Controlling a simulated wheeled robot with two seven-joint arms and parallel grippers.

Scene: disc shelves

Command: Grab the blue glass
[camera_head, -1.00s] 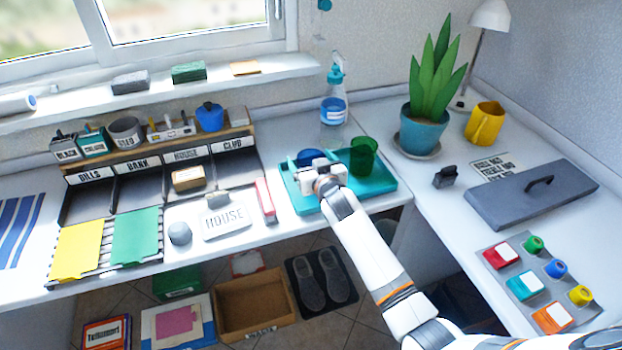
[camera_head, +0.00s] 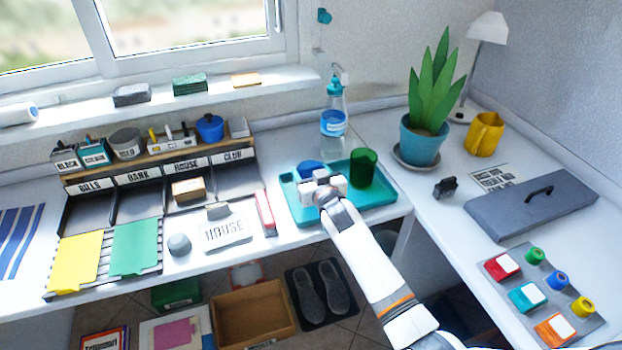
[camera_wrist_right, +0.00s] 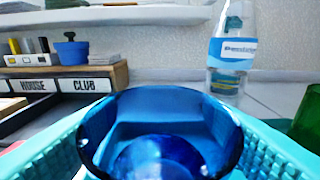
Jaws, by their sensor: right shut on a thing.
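The blue glass (camera_head: 310,168) is at the left part of the teal tray (camera_head: 381,213), mostly hidden behind my right gripper (camera_head: 324,186) in the head view. In the right wrist view the blue glass (camera_wrist_right: 160,135) fills the lower middle, its open rim facing the camera. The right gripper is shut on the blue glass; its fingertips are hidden. I cannot tell whether the glass touches the tray. My left gripper is not in view.
A green glass (camera_head: 363,167) stands on the tray just right of my gripper. A spray bottle (camera_head: 333,122) stands behind the tray. A potted plant (camera_head: 424,145) stands to the right.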

